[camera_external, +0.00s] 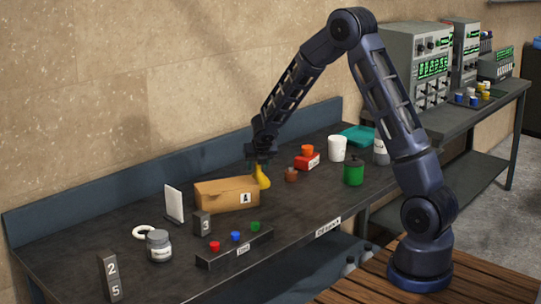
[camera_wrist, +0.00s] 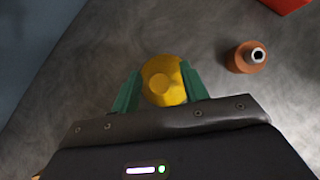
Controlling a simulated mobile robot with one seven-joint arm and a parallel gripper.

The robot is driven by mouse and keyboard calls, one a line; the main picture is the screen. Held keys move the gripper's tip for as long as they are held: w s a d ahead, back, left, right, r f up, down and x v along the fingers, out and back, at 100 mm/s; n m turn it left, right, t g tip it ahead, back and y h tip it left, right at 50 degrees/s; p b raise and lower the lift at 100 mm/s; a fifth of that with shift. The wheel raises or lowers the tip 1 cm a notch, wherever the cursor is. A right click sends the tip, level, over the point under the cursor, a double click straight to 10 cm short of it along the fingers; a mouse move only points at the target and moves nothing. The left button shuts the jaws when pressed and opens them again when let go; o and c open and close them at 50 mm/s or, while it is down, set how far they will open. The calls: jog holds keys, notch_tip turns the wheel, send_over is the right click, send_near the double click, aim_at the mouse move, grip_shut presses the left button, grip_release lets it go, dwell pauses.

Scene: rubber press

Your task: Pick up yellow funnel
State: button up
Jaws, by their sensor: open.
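The yellow funnel (camera_external: 263,178) stands on the dark bench, right beside the brown box, in the external view. In the wrist view the funnel (camera_wrist: 164,82) is seen from above, between the two green fingers. My gripper (camera_external: 262,160) points down over the funnel's top. In the wrist view my gripper (camera_wrist: 160,88) is open, with a finger on each side of the funnel. Whether the fingers touch it I cannot tell.
The brown box (camera_external: 226,196) is close on the left. A small brown-orange bottle (camera_wrist: 246,57) stands to the right; a red object (camera_wrist: 286,3) lies beyond it. A green canister (camera_external: 354,173) and white cup (camera_external: 337,149) stand farther right. The wall and the bench's back ledge (camera_external: 100,192) are behind.

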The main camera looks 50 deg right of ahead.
grip_shut()
dwell(0.3)
